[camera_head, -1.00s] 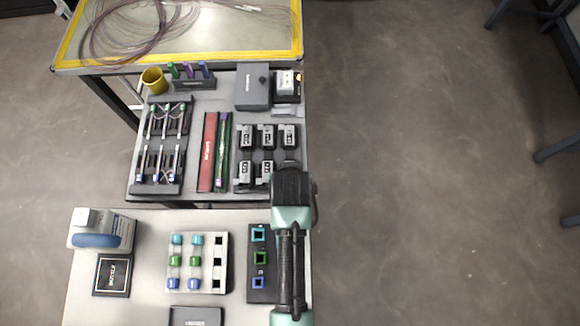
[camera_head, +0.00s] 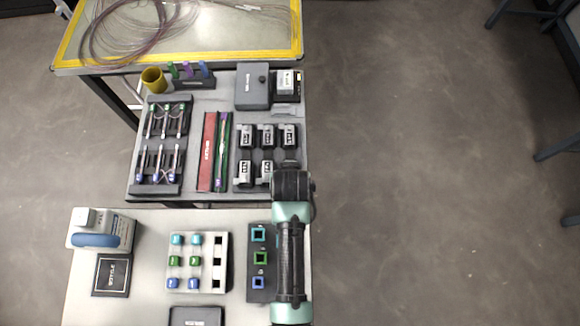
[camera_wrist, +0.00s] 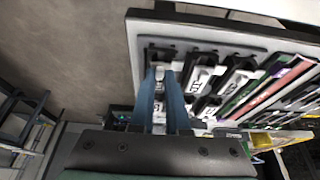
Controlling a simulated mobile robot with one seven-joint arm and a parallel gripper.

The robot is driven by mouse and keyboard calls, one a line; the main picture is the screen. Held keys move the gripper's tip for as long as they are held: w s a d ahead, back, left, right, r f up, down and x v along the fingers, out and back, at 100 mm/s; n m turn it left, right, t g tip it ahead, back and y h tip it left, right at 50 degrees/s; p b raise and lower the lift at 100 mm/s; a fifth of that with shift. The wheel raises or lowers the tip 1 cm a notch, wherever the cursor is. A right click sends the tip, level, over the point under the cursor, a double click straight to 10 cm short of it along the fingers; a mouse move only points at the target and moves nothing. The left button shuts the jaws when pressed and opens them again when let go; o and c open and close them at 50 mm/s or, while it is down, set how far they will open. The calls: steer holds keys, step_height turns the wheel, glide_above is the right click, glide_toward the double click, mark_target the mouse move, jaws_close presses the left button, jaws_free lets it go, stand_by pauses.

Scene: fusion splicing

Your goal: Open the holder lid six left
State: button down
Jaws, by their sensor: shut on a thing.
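Several dark fiber holders with pale labelled lids sit in two rows on a grey tray (camera_head: 257,155) on the far table. Five show in the head view, such as the far right holder (camera_head: 289,136); the near right one is hidden under my arm. In the wrist view, the near corner holder (camera_wrist: 160,56) is at the tray's corner. My gripper (camera_wrist: 161,78) has its blue fingers over this holder, closed on a pale part that looks like its lid. The fingers hide much of it, so I cannot tell whether the lid is raised.
A neighbouring holder (camera_wrist: 205,72) stands close beside the fingers. The red bar (camera_head: 207,150) and green strip (camera_head: 222,150) lie left of the holders. A grey box (camera_head: 253,87) stands behind them. The floor (camera_head: 430,150) to the right is clear.

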steer(key=shift+a, duration=0.15)
steer(key=shift+a+r+h+p, duration=0.2)
steer(key=shift+h+p, duration=0.1)
steer(key=shift+h, duration=0.4)
steer(key=shift+a+f+n+h, duration=0.15)
steer(key=shift+a+n+h, duration=0.3)
steer(key=shift+h, duration=0.75)
steer(key=h+b, duration=0.1)
steer(key=a+h+b, duration=0.1)
steer(key=shift+w+f+n+h+b, duration=0.15)
steer(key=shift+n+h+b, duration=0.1)
steer(key=shift+h+b, duration=0.15)
steer(key=shift+a+t+h+b, duration=0.2)
steer(key=shift+t+h+b, duration=0.1)
steer(key=shift+h+b, duration=0.5)
steer(key=shift+n, duration=0.3)
